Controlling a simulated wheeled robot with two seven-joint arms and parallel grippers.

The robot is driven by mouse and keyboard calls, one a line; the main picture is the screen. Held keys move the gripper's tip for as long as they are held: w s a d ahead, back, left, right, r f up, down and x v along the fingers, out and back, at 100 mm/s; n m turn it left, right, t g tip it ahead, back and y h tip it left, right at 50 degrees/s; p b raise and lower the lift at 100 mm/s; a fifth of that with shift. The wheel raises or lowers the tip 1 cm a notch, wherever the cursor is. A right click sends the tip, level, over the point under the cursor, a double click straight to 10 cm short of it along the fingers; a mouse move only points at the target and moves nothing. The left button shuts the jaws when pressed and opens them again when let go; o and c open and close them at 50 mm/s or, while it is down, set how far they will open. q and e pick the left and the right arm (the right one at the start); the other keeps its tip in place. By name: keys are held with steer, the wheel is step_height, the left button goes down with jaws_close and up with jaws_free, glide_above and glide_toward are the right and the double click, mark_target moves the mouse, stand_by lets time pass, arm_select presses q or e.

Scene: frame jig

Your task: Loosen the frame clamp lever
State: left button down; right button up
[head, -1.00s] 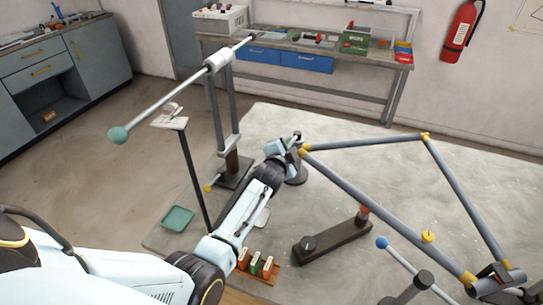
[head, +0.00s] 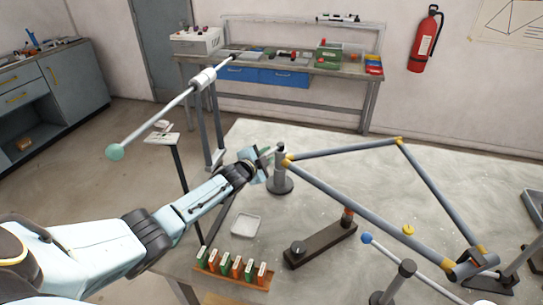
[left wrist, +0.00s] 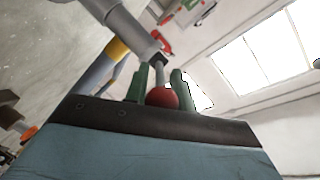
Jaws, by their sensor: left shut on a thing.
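The triangular grey tube frame (head: 360,206) with yellow joints lies over the table, its left corner beside a dark round clamp post (head: 281,178). My left gripper (head: 268,153) is at the top of this post, close to that corner. In the left wrist view, my left gripper (left wrist: 161,90) has its green fingers on either side of a red ball knob (left wrist: 162,99), shut on it. The clamp lever's grey rod (left wrist: 158,71) runs up from the knob towards a grey post and the frame. In the head view the knob is hidden by the gripper. My right gripper is not in view.
A dark bar (head: 320,245) with a red knob and a rack of coloured blocks (head: 231,268) lie near the front. A teal-ended pole (head: 115,152) is at left. The table's far middle is clear.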

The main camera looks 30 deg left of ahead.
arm_select(q)
steer(key=shift+a+r, duration=0.15)
steer(key=shift+a, duration=0.15)
steer(key=c, duration=1.5)
jaws_free()
steer(key=shift+s, duration=0.1)
steer(key=shift+d, duration=0.15)
steer(key=shift+s, duration=0.1)
steer(key=shift+s, duration=0.3)
steer(key=p+v, duration=0.1)
steer(key=v, duration=1.1)
steer(key=shift+s+r, duration=0.15)
steer(key=shift+s, duration=0.15)
